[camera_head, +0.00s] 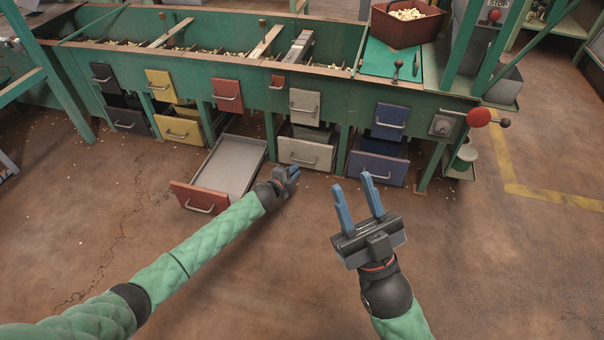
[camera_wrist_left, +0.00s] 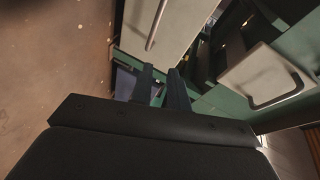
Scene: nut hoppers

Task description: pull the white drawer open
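The white drawer (camera_head: 306,153) is the lower pale front in the bench, below a smaller white front (camera_head: 304,105). A dark gap shows above its front. In the left wrist view the white drawer (camera_wrist_left: 178,22) fills the top middle, with its bar handle just beyond my fingertips. My left gripper (camera_head: 290,172) is low in front of the drawer's lower left side. Its two fingers show in the left wrist view (camera_wrist_left: 162,72), apart with nothing visible between them. My right gripper (camera_head: 353,182) is open and empty, above the floor to the right.
A red drawer (camera_head: 200,197) stands pulled far out, just left of my left gripper. A blue drawer (camera_head: 378,167) is right of the white one. The green bench (camera_head: 245,73) holds nut-filled compartments and a dark red bin (camera_head: 405,32). The floor in front is mostly clear.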

